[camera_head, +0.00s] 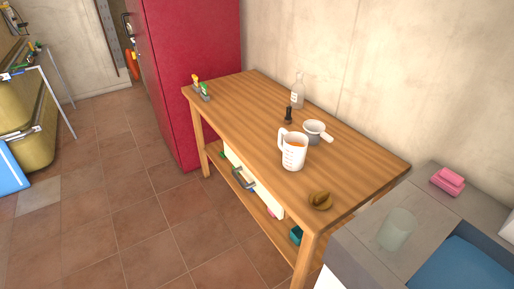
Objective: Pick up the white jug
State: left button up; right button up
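The white jug (294,152) stands upright on the wooden table (240,105), right of the table's middle. It has markings on its front, a handle on its left side, and something orange-brown shows inside its open top. Neither of my grippers is in view.
Behind the jug are a small white pan (315,131), a dark small object (288,114) and a clear bottle (298,91). A brown object (320,200) lies in front. A grey counter with a glass (396,229) and pink sponges (448,181) is at right. Tiled floor (140,210) is open at left.

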aim_at(290, 148)
jog(key=u, duration=1.05)
jog(key=i, duration=3.05)
jog(key=z, duration=4.15)
